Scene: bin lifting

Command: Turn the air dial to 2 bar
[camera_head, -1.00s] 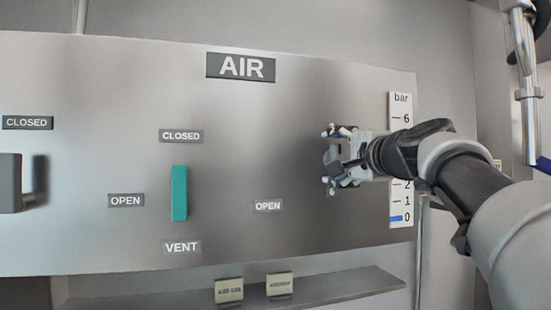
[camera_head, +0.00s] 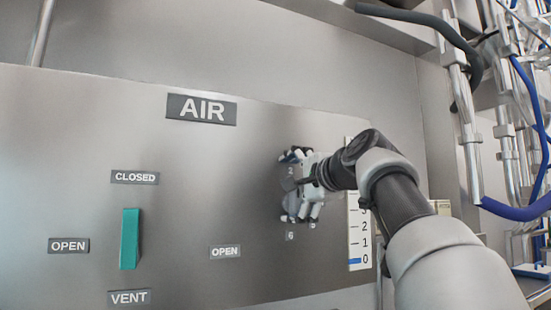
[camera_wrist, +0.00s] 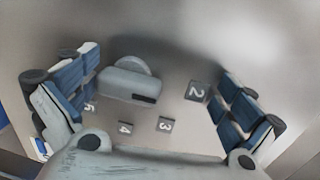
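The air dial is a grey round knob (camera_wrist: 130,78) with a raised bar and a black mark, seen in the wrist view. The labels 2 (camera_wrist: 197,91), 3 (camera_wrist: 165,125) and 4 (camera_wrist: 125,128) are set around it. The black mark faces the labelled side; its exact number is unclear. My gripper (camera_wrist: 155,105) is open over the dial, with blue-grey fingers either side, the knob nearer the left fingers. In the head view my gripper (camera_head: 298,186) is at the panel and mostly hides the dial. The bar gauge (camera_head: 356,238) has a blue bar at 0.
The steel panel carries an AIR sign (camera_head: 202,109) and a green handle (camera_head: 130,238) between CLOSED, OPEN and VENT labels. Pipes and blue hoses (camera_head: 518,208) stand at the right.

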